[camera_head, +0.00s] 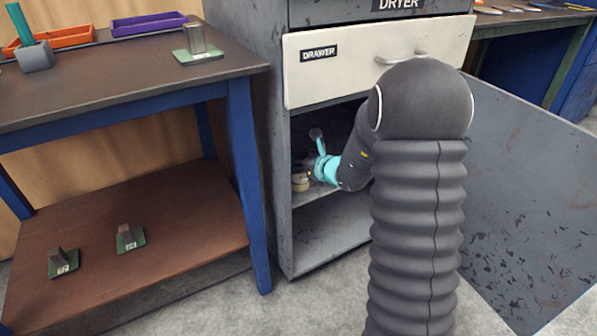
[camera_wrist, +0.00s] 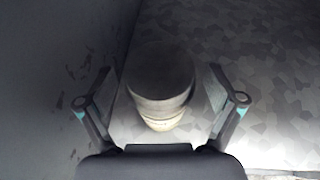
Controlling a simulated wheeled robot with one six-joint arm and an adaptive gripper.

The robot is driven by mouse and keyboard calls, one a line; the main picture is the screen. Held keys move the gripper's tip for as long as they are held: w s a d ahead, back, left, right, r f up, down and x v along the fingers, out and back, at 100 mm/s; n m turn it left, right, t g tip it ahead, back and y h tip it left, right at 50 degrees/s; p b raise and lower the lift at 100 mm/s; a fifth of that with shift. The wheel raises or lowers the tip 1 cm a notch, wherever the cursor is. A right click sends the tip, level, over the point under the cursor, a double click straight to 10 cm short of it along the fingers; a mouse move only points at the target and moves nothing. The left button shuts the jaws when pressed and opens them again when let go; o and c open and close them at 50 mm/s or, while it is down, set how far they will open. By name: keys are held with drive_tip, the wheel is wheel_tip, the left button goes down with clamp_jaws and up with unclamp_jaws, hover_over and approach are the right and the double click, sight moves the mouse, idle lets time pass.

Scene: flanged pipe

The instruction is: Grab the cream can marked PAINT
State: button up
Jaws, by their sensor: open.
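In the wrist view a can stands between the fingers of my open gripper (camera_wrist: 160,105). The can (camera_wrist: 160,85) has a dark grey top and a cream lower side; its marking is too small to read. A finger is on either side of it, with a visible gap on both sides.
The cabinet (camera_head: 337,235) has a shelf under the can and a side wall close on the left. A cream drawer (camera_head: 350,60) marked DRAWER is shut above the opening. An open grey door (camera_head: 520,190) stands to the right. A workbench (camera_head: 120,85) stands at left.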

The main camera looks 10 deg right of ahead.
drive_tip(key=c, duration=1.4)
drive_tip(key=shift+c, duration=0.7)
drive_tip(key=shift+r, duration=0.15)
